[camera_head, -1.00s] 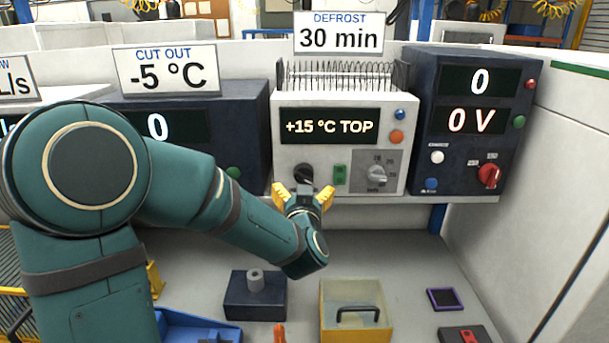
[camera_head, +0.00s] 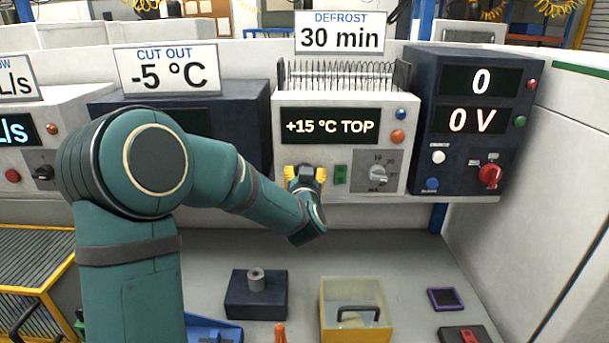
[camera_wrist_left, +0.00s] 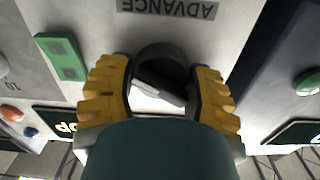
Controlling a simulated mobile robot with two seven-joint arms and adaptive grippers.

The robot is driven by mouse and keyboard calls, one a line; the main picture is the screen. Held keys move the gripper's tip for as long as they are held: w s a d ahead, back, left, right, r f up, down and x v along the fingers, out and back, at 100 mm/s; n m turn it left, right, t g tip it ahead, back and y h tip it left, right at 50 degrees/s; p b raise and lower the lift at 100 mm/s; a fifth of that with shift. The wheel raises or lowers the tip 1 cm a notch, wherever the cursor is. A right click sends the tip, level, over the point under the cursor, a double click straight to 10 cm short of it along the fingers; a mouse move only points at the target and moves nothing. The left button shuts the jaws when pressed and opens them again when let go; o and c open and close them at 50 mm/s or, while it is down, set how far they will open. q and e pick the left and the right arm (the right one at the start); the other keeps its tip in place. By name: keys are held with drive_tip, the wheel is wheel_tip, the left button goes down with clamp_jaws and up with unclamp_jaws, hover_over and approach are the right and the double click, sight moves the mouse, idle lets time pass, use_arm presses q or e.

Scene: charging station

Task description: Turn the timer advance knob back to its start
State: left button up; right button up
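The timer advance knob (camera_wrist_left: 163,58) is round and black, below the upside-down ADVANCE label (camera_wrist_left: 168,8) in the left wrist view. In the head view my gripper hides it on the lower left of the white unit (camera_head: 290,155), whose display reads "+15 °C TOP". My left gripper (camera_head: 306,173) is at this panel. Its yellow fingers (camera_wrist_left: 162,92) stand on either side of the knob and appear closed against it. Finger contact is partly in shadow. My right gripper is not in view.
A green switch (camera_head: 341,174) and a grey dial (camera_head: 377,174) sit right of the knob. A dark voltage unit (camera_head: 458,150) stands to the right. Below are a dark block (camera_head: 255,303), a yellowish bin (camera_head: 355,285) and a purple-framed item (camera_head: 444,299).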

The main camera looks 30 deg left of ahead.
use_arm(q)
drive_tip(key=shift+c, duration=1.2)
